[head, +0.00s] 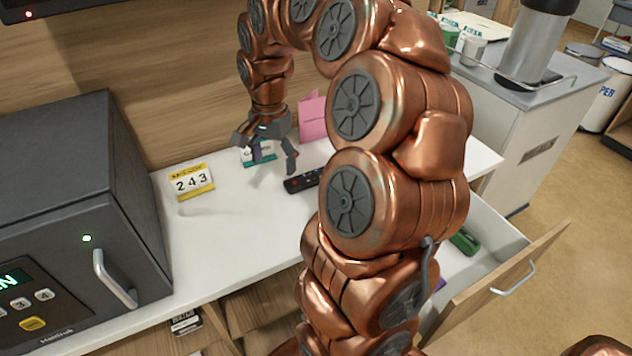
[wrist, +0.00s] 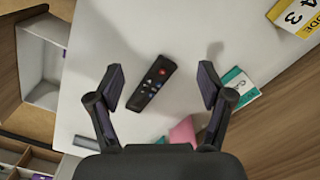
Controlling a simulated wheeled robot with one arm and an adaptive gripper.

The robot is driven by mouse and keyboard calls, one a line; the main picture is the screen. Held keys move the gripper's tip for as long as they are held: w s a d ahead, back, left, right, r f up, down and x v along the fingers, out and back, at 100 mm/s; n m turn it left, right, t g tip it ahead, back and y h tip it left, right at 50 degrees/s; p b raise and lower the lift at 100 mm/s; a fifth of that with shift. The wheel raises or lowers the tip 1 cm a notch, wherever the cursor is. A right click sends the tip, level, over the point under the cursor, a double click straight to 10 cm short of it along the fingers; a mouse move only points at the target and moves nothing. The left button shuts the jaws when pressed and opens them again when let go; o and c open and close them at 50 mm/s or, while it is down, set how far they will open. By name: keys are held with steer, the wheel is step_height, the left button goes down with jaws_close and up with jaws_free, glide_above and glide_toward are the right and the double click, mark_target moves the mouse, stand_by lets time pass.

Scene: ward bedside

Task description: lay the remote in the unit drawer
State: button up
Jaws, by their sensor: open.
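A dark remote (head: 303,181) with a red button lies on the white unit top; my arm hides part of it in the head view. In the wrist view the whole remote (wrist: 152,84) lies tilted between my open fingers, nearer the left one, and apart from both. My gripper (head: 270,160) is open and empty above the unit top, just left of the remote; it also shows in the wrist view (wrist: 160,88). The unit drawer (head: 492,232) is pulled out at the right, with a green item (head: 464,242) inside. My arm hides part of the drawer.
A yellow-and-white card marked 243 (head: 191,181) stands left of my gripper. A pink item (head: 313,117) and a green-and-white box (wrist: 238,85) are close by. A dark safe-like box (head: 70,200) fills the left. The unit top between the box and the remote is mostly clear.

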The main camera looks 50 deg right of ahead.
mark_target(316, 175)
steer(key=d+f+m, duration=0.1)
steer(key=d+m, duration=0.1)
steer(key=d, duration=0.2)
steer(key=d+f+m, duration=0.2)
steer(key=d, duration=0.2)
steer(key=w+d+f+m+b, duration=0.1)
steer(key=d+f+m, duration=0.1)
steer(key=d, duration=0.3)
steer(key=shift+d+m, duration=0.1)
steer(key=shift+m, duration=0.2)
steer(key=shift+d+f, duration=0.25)
steer(key=shift+f, duration=0.1)
steer(key=shift+s+f+p, duration=0.2)
steer(key=shift+f+p, duration=0.05)
steer(key=shift+f, duration=1.6)
steer(key=shift+s+f+p, duration=0.2)
steer(key=shift+f, duration=1.6)
steer(key=shift+d, duration=0.1)
steer(key=c, duration=1.4)
